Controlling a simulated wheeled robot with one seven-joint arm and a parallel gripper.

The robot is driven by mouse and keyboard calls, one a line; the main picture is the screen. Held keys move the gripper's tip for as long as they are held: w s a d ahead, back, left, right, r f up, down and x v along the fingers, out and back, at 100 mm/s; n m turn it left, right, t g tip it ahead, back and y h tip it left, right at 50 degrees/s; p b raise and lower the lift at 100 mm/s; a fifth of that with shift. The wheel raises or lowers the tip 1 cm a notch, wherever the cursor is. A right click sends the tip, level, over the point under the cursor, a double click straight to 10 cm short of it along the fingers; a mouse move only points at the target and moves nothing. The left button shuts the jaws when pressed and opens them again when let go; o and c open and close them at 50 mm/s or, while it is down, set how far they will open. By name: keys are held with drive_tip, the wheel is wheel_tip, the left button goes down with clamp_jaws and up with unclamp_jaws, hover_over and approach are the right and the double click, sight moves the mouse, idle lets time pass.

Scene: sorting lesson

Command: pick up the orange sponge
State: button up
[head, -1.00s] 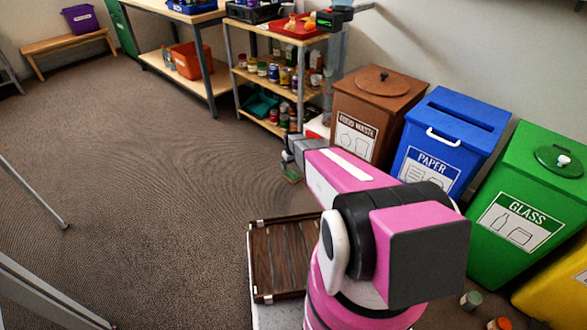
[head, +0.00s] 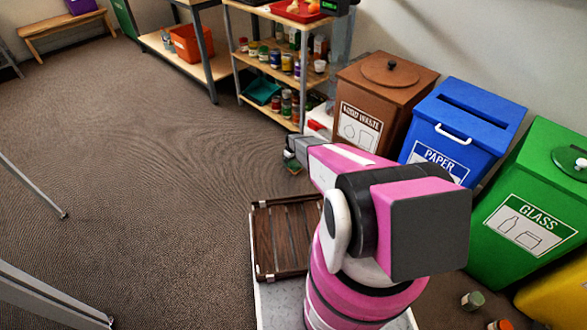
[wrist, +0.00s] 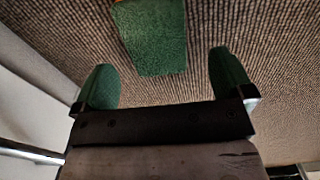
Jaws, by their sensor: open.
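A sponge (wrist: 155,38) shows in the wrist view at the top centre. Its visible face is rough and green, with a sliver of orange at the top edge of the picture. It appears to lie on the brown carpet, and its far end is cut off. My gripper (wrist: 161,58) is open, with one green-tipped finger on each side of the sponge's near end and visible gaps to both. Nothing is held. In the head view my gripper (head: 292,156) is small, low in front of the shelf, and the sponge cannot be made out clearly there.
A brown food waste bin (head: 385,95), a blue paper bin (head: 462,130) and a green glass bin (head: 535,200) stand on the right. A shelf with jars (head: 283,70) stands behind my gripper. A slatted brown tray (head: 283,240) is near my arm. Carpet on the left is open.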

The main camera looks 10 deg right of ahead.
sight(294, 165)
drive_tip(key=f, duration=0.5)
drive_tip(key=shift+s+d, duration=0.15)
drive_tip(key=shift+d, duration=0.15)
drive_tip(key=c, duration=1)
